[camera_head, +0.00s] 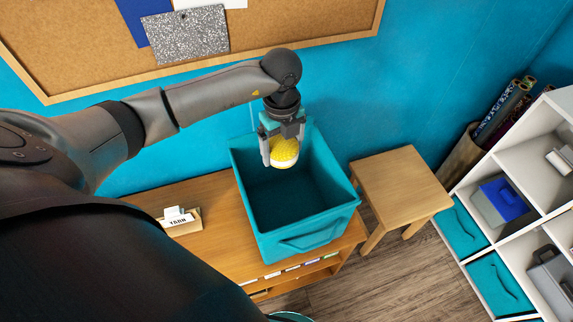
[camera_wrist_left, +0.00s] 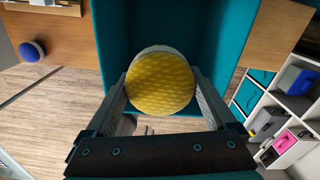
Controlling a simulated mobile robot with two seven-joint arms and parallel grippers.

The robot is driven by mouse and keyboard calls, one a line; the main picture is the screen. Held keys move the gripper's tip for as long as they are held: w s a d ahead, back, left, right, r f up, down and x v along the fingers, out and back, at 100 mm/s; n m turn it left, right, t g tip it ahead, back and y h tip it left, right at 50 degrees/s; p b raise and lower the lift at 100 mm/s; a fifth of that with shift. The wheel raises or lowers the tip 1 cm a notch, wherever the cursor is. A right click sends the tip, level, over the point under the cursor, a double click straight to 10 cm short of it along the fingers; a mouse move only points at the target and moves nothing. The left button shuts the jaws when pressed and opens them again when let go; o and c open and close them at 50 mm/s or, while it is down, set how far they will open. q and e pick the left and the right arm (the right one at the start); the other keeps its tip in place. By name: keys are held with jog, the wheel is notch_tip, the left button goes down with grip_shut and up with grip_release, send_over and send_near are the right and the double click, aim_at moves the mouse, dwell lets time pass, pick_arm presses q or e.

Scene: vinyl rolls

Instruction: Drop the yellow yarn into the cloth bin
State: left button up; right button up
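The yellow yarn (camera_head: 284,151) is a ball with a pale band, held by my left gripper (camera_head: 282,143) over the opening of the teal cloth bin (camera_head: 318,232). In the left wrist view the yellow yarn (camera_wrist_left: 160,83) sits between the two fingers (camera_wrist_left: 160,95), which press on its sides. The bin (camera_wrist_left: 230,30) lies beyond it in that view. The bin stands on a wooden shelf unit, and its visible inside looks empty. My right gripper is in neither view.
A wooden yarn label holder (camera_head: 180,221) stands on the shelf top (camera_head: 215,215) left of the bin. A wooden stool (camera_head: 400,182) is to the right. A blue ball (camera_wrist_left: 31,51) shows in the left wrist view. White cubbies (camera_head: 520,150) stand far right.

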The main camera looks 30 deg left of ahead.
pick_arm(q)
jog(key=shift+o, duration=0.6)
notch_tip(320, 180, up, 15)
jog(key=shift+r+p, duration=0.15)
jog(key=shift+p, duration=0.2)
jog(key=shift+s, duration=0.1)
